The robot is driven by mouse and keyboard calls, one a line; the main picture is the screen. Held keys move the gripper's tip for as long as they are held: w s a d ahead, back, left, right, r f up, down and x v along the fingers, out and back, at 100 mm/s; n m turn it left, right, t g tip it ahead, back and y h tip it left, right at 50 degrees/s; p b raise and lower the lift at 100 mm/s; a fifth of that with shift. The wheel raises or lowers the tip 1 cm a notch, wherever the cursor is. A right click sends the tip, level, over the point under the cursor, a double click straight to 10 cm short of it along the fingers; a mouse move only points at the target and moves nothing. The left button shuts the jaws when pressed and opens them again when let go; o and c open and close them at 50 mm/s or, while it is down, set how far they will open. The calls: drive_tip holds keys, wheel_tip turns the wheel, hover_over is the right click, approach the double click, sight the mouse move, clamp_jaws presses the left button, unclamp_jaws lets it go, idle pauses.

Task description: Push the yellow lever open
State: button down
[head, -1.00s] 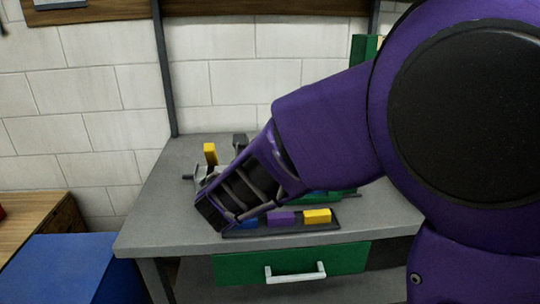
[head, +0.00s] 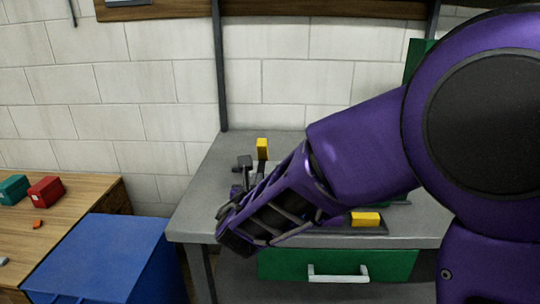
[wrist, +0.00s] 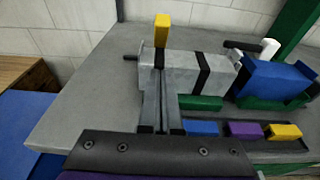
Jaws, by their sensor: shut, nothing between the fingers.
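The yellow lever (head: 262,149) stands upright at the back of the bench, a yellow block on a dark stem. In the wrist view the lever (wrist: 162,32) rises beside the left end of a grey metal body with a black band (wrist: 203,72). My gripper (wrist: 160,72) shows there with its two grey fingers together and empty. Its tips overlap the foot of the lever's stem in the picture; I cannot tell whether they touch it. In the head view my forearm hides much of the grey body and the gripper is hard to make out.
A blue block (wrist: 200,128), a purple block (wrist: 244,130) and a yellow block (wrist: 284,131) sit in a dark tray along the front. A blue machine body (wrist: 268,80) stands to the right. Left of the grey bench (wrist: 75,115) are a blue box (head: 110,255) and a wooden table (head: 70,205).

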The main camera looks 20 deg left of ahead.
approach(262, 151)
drive_tip(key=w+f, duration=0.1)
drive_tip(key=f, duration=0.1)
drive_tip(key=w+f, duration=0.1)
drive_tip(key=f, duration=0.1)
drive_tip(key=shift+w+a, duration=0.35)
drive_tip(key=shift+w, duration=0.05)
drive_tip(key=shift+w+a+r, duration=0.25)
drive_tip(key=shift+w+r, duration=0.65)
drive_tip(key=shift+r, duration=0.05)
drive_tip(key=shift+w+a+r, duration=0.1)
drive_tip(key=shift+w+r, duration=0.2)
drive_tip(key=shift+w, duration=0.25)
drive_tip(key=shift+r, duration=0.15)
